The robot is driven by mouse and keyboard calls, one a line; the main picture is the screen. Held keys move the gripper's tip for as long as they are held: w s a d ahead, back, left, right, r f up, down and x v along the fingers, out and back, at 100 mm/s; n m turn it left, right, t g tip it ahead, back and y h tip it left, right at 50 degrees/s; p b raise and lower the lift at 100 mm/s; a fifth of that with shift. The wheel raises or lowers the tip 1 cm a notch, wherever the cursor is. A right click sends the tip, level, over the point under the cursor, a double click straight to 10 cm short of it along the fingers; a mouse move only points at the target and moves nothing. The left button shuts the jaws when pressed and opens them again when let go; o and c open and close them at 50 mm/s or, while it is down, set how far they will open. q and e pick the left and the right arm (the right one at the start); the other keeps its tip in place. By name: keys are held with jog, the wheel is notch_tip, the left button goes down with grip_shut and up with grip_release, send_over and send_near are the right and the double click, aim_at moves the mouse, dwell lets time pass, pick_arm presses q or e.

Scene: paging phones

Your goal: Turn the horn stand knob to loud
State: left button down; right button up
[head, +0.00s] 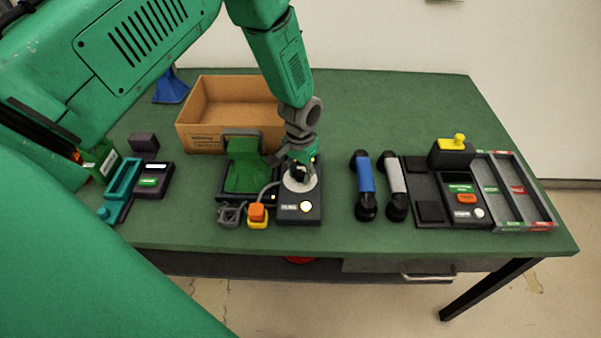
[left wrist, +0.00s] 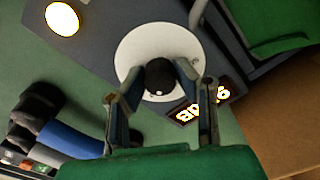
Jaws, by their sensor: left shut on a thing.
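The horn stand (head: 299,212) is a dark box near the table's front edge. It has a white round dial (head: 289,185) with a black knob on it and a lit round button (head: 306,207). My left gripper (head: 299,172) reaches down onto the knob from above. In the left wrist view the black knob (left wrist: 160,76) sits between the two fingertips, over the white dial (left wrist: 150,52), and the fingers are shut on it. My right gripper is out of view.
A cardboard box (head: 231,106) stands behind. A green cradle (head: 248,165) and an orange-yellow block (head: 257,213) are close on the left. A blue handset (head: 365,183) and a white handset (head: 395,184) lie to the right, before a panel and a tray (head: 519,191).

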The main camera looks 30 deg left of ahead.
aim_at(300, 172)
pick_arm(q)
jog(key=c, duration=1.5)
grip_release()
jog(key=shift+w, duration=0.1)
jog(key=shift+o, duration=1.1)
jog(key=shift+w+f, duration=0.1)
jog(key=shift+r, duration=0.25)
notch_tip(300, 172, up, 11)
jog(key=shift+r, duration=0.15)
